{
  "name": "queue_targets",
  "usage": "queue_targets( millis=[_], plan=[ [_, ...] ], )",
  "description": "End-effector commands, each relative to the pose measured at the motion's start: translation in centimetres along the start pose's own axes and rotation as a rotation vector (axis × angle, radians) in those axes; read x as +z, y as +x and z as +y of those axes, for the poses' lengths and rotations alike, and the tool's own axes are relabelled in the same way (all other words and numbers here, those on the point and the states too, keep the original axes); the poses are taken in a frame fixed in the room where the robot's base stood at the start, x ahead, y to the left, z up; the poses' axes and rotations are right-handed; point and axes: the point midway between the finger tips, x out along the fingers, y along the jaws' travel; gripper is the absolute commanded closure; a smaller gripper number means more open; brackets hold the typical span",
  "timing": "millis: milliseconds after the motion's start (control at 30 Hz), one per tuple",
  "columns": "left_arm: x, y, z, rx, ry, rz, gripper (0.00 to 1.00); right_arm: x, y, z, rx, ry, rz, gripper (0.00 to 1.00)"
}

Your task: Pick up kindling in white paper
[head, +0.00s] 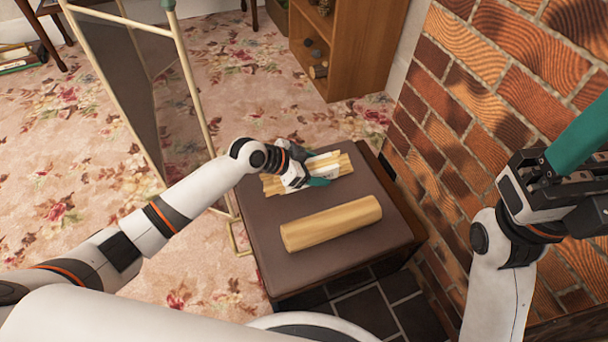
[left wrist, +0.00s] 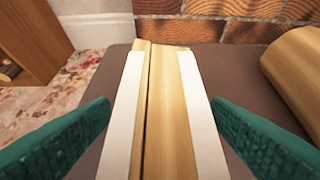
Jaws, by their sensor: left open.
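The kindling in white paper (head: 341,164) lies on the brown padded stool top, partly hidden by my left gripper (head: 313,178). In the left wrist view, the pale wooden sticks (left wrist: 168,110) with white paper strips along both sides run between my green fingers. My left gripper (left wrist: 161,103) is open, with one finger on each side of the bundle and a gap showing beside each. My right gripper (head: 570,150) is raised at the right, in front of the brick wall, and its jaw opening is unclear.
A thick log (head: 332,222) lies on the stool (head: 262,232), nearer than the bundle; it also shows in the left wrist view (left wrist: 295,75). A brick wall (head: 470,110) stands at right. A framed screen (head: 135,85) and wooden shelf (head: 355,45) stand behind.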

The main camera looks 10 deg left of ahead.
Motion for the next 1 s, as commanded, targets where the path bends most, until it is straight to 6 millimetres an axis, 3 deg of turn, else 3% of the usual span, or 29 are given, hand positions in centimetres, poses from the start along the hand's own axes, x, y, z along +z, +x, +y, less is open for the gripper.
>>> queue_targets(
  millis=[267,600,1000],
  plan=[
    [0.0,0.2,0.0,0.001,0.0,0.0,0.3,0.0,0.2,0.0,0.002,-0.001,-0.004,0.37],
    [0.1,0.2,0.1,0.001,0.0,-0.002,0.83,0.0,0.1,0.0,0.002,-0.001,-0.004,0.37],
    [1.3,-0.7,0.1,0.002,0.001,-0.002,0.83,-0.1,0.1,-0.1,-0.006,0.002,0.017,0.37]
  ],
)
